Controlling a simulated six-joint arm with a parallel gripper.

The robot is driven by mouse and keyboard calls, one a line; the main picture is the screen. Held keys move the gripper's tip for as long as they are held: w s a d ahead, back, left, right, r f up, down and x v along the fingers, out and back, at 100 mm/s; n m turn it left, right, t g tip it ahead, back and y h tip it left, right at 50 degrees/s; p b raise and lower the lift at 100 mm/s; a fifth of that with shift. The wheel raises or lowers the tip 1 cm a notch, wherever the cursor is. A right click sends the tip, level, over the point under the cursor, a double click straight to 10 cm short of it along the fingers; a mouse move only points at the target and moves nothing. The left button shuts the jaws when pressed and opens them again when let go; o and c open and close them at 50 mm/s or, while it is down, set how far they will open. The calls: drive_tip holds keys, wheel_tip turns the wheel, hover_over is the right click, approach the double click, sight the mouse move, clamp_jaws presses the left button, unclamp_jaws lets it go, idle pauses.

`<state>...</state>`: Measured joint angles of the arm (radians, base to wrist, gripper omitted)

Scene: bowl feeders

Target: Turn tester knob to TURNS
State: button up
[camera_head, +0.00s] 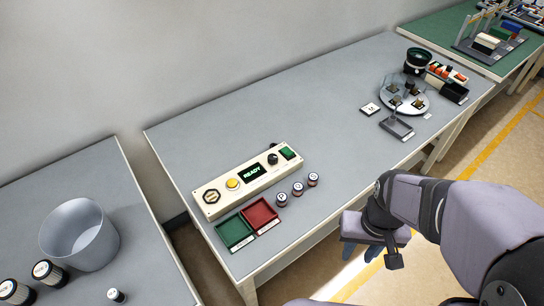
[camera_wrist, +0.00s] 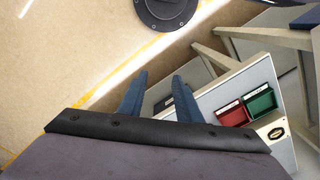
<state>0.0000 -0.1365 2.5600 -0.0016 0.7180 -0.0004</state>
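The cream tester box (camera_head: 247,181) lies on the grey table, with a lit green display reading READY (camera_head: 252,172), a yellow button (camera_head: 233,184) and a dark knob (camera_head: 272,159) toward its right end. The knob's pointer setting is too small to read. In the wrist view only one end of the tester (camera_wrist: 277,136) shows; the knob is out of that view. My gripper (camera_head: 372,250) hangs in front of the table, over the floor, well apart from the tester. Its blue fingers (camera_wrist: 157,95) are spread with nothing between them.
A green tray (camera_head: 227,238) and a red tray (camera_head: 270,222) lie before the tester, with three small cylinders (camera_head: 298,188) beside them. A round feeder plate (camera_head: 384,96) and a black bowl (camera_head: 416,57) stand far right. A grey bin (camera_head: 100,249) stands on the left table. The table's middle is clear.

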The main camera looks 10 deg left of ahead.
drive_tip(key=shift+o, duration=1.4)
drive_tip(key=n+y, duration=0.4)
drive_tip(key=n, duration=1.5)
approach(274, 157)
drive_tip(key=f, duration=0.1)
drive_tip(key=shift+w+a+f+n+g+y, duration=0.2)
drive_tip(key=shift+w+f+n+g+y, duration=0.1)
drive_tip(key=shift+f, duration=0.05)
drive_tip(key=shift+p+x, duration=1.25)
drive_tip(key=shift+x, duration=2.4)
drive_tip(key=c, duration=1.1)
